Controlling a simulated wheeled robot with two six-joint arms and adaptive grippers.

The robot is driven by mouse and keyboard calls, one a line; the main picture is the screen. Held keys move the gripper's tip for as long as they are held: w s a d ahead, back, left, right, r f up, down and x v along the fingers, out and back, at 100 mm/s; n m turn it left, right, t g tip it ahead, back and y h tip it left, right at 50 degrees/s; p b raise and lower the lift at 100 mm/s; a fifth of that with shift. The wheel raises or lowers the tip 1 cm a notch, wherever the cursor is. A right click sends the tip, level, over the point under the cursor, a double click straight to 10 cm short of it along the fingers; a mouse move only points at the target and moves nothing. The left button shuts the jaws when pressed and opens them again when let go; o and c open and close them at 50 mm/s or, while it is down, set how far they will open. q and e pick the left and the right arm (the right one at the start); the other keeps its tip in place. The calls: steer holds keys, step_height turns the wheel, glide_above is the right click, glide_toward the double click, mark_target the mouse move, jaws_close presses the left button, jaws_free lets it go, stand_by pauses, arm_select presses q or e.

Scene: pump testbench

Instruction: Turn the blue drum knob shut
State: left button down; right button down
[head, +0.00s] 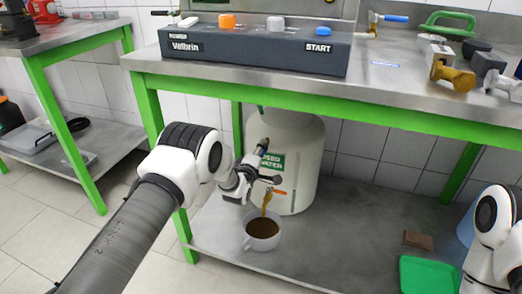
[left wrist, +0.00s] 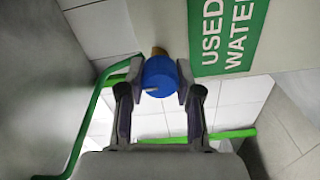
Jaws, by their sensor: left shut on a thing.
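The large cream drum (head: 310,165) with a green "USED WATER" label (head: 272,162) stands on the lower shelf. The blue drum knob (left wrist: 158,72) shows in the left wrist view, between the two fingers of my left gripper (left wrist: 155,88). The fingers are shut on it from both sides. In the head view my left gripper (head: 266,163) is at the drum's front left, and it hides the knob. A brown stream (head: 267,201) runs down into a white cup (head: 262,243) holding dark brown liquid. My right gripper is out of view.
The green-framed bench top (head: 300,83) lies above the drum and my left arm. A control panel (head: 255,50) and metal parts (head: 452,72) are on it.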

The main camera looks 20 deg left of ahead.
arm_select(q)
steer(key=c, duration=0.8)
jaws_free()
steer(key=shift+f, duration=0.1)
steer(key=shift+o, duration=0.2)
steer(key=s, duration=1.2)
steer(key=shift+a, duration=0.2)
